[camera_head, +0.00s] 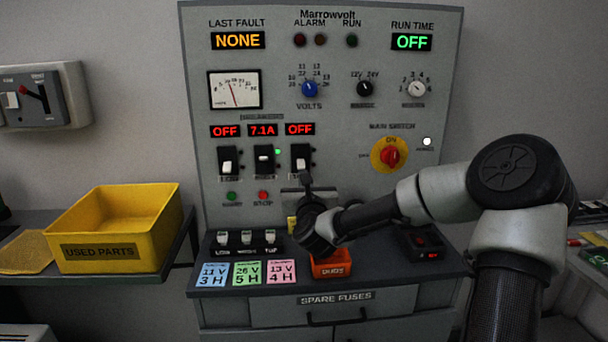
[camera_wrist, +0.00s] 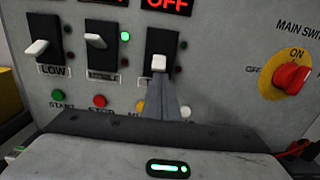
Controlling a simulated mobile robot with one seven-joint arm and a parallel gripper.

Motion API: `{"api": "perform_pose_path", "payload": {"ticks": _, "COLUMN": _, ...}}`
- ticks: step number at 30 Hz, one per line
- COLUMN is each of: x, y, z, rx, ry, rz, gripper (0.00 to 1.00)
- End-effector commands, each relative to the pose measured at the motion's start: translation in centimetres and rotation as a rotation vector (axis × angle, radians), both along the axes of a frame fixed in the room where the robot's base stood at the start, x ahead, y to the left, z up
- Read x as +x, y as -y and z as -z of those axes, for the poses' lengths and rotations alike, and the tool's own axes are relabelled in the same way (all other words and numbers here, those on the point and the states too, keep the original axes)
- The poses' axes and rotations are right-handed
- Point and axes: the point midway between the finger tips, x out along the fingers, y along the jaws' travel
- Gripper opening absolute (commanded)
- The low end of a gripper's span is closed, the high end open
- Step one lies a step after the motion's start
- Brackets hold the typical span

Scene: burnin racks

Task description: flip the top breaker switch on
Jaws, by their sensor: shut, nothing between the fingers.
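The right-hand breaker (camera_head: 300,158) on the panel has a black body and a white lever, and its display (camera_head: 299,129) reads OFF. In the wrist view its white lever (camera_wrist: 158,63) sits low on the black plate, and its label is mostly hidden behind my fingers. My gripper (camera_wrist: 170,84) is shut and empty. Its fingertips are right below the lever; I cannot tell whether they touch it. In the head view my gripper (camera_head: 304,178) is in front of the panel just under this breaker.
The middle breaker (camera_head: 264,158) shows 7.1A with a green lamp lit; the LOW breaker (camera_head: 228,160) shows OFF. The red main switch (camera_head: 390,156) is to the right. An orange bin (camera_head: 332,265) and three coloured cards stand on the ledge below. A yellow bin (camera_head: 115,225) is at left.

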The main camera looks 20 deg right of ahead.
Motion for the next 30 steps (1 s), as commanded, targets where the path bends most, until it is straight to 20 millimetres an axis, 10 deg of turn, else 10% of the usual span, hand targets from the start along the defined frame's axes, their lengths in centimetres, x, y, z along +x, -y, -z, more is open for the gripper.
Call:
{"api": "perform_pose_path", "payload": {"ticks": 19, "x": -0.8, "y": -0.3, "z": -4.9, "rx": 0.09, "ry": -0.436, "rz": -0.002, "gripper": 0.0}}
{"api": "perform_pose_path", "payload": {"ticks": 30, "x": -0.8, "y": -0.2, "z": -3.3, "rx": 0.093, "ry": -0.452, "rz": 0.0, "gripper": 0.0}}
